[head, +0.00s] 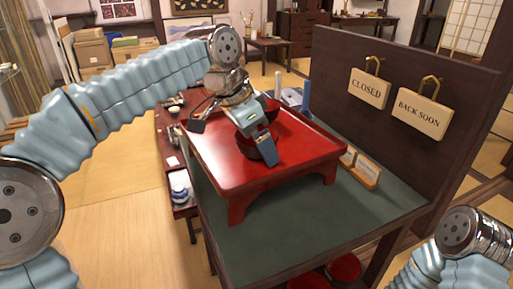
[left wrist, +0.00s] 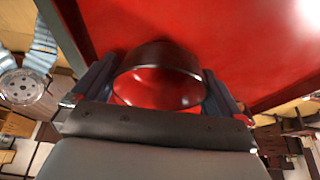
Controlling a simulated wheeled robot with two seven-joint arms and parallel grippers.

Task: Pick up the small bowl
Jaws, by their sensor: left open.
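The small bowl (head: 244,149), dark outside and red inside, stands on the red lacquer tray table (head: 219,172) and is partly hidden by my left gripper (head: 262,150) in the head view. In the left wrist view the bowl (left wrist: 160,82) lies between the two fingers of my left gripper (left wrist: 158,92), one on each side. The fingers are apart. I cannot tell whether either finger touches the bowl. My right gripper is out of view; only part of that arm shows at the lower right.
The red tray table stands on a dark green table (head: 290,235). A dark partition (head: 400,75) with hanging CLOSED (head: 368,87) and BACK SOON (head: 422,111) signs rises along the right. A small wooden card holder (head: 362,170) sits beside the tray table. The tray table's front is bare.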

